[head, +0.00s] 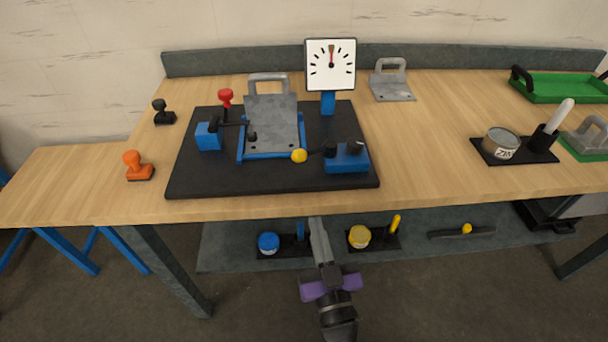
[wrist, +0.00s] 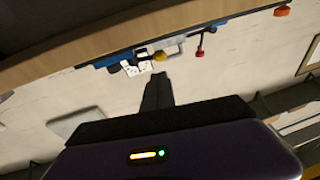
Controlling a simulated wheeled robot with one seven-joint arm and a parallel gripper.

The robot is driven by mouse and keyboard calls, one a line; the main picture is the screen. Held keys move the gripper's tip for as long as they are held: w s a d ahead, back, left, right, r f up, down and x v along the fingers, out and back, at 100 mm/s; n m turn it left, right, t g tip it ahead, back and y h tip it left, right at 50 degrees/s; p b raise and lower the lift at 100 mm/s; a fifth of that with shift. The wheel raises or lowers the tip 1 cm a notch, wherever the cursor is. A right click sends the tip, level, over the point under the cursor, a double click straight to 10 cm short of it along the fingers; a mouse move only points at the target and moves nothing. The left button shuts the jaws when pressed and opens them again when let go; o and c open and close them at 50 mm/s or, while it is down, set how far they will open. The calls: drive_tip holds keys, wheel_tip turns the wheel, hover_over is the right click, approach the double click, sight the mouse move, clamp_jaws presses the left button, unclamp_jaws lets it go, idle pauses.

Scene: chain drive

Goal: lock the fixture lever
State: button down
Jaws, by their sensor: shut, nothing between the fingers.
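The fixture is a black base plate (head: 190,182) on the wooden table, with a grey handled metal plate (head: 270,115) seated in a blue frame (head: 243,152). A lever with a red knob (head: 226,97) stands upright by the blue block (head: 208,136) on its left. A dark arm with a yellow knob (head: 299,156) reaches left from the blue block (head: 346,158) at the front right. I cannot tell which one is the fixture lever. My gripper (head: 315,220) is shut and empty, in front of the table's front edge, apart from both knobs. The wrist view shows its fingers (wrist: 158,80), the red knob (wrist: 200,52) and the yellow knob (wrist: 160,56).
A dial gauge (head: 330,65) stands at the fixture's back right. An orange stamp (head: 138,166) and a black stamp (head: 163,112) stand to the left. A tin (head: 501,143) and a green tray (head: 560,88) are to the right. A lower shelf (head: 220,255) lies under the table.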

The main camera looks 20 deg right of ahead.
sight(297, 160)
drive_tip(key=x, duration=1.4)
drive_tip(key=shift+r, duration=0.1)
drive_tip(key=h+p, duration=0.1)
drive_tip(key=p, duration=0.1)
drive_tip(key=w+m+h+p, duration=0.1)
drive_tip(key=p, duration=0.1)
drive_tip(key=shift+w+a+r, duration=0.25)
drive_tip(key=shift+a+r, duration=0.1)
drive_tip(key=shift+w+a+f+p, duration=0.15)
drive_tip(key=shift+w+p, duration=0.15)
drive_tip(key=shift+w, duration=0.15)
drive_tip(key=shift+w+a+f+p, duration=0.1)
drive_tip(key=shift+w+f+p, duration=0.15)
drive_tip(key=shift+w, duration=0.2)
drive_tip(key=shift+v, duration=3.95)
drive_tip(key=shift+a+r, duration=0.1)
drive_tip(key=shift+r, duration=0.1)
